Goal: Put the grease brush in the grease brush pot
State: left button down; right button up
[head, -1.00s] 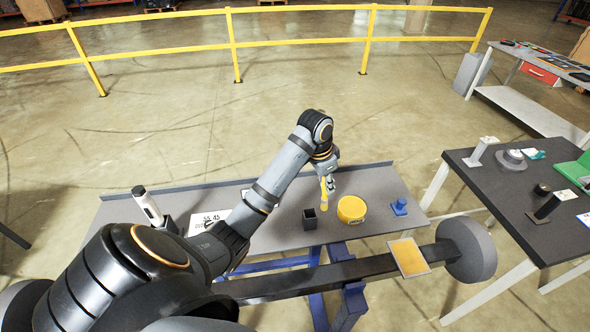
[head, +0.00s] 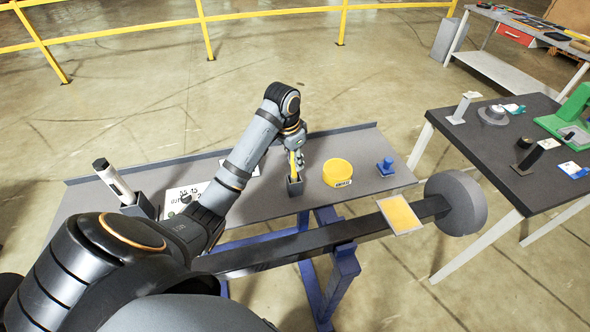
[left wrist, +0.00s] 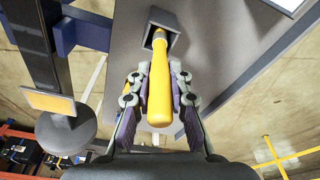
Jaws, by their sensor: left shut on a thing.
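The grease brush (head: 292,165) has a yellow handle and points downward. My left gripper (head: 297,156) is shut on its handle, and the left wrist view shows both fingers of the left gripper (left wrist: 159,88) on either side of the yellow grease brush handle (left wrist: 160,95). The grease brush pot (head: 295,189) is a small dark square pot on the grey table. In the left wrist view the brush's far end is within the mouth of the pot (left wrist: 172,20). How deep it sits is hidden. My right gripper is not in view.
A round yellow tin (head: 338,173) stands just right of the pot, with a small blue piece (head: 386,167) beyond it. A white and black tool in a dark holder (head: 140,206) stands at the left of the grey table (head: 270,210). A dark table (head: 480,165) is at the right.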

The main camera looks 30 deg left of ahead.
pick_arm(q)
jog(key=shift+f, duration=1.2)
jog(key=c, duration=1.3)
grip_release()
jog(key=shift+f, duration=0.1)
jog(key=shift+o, duration=0.2)
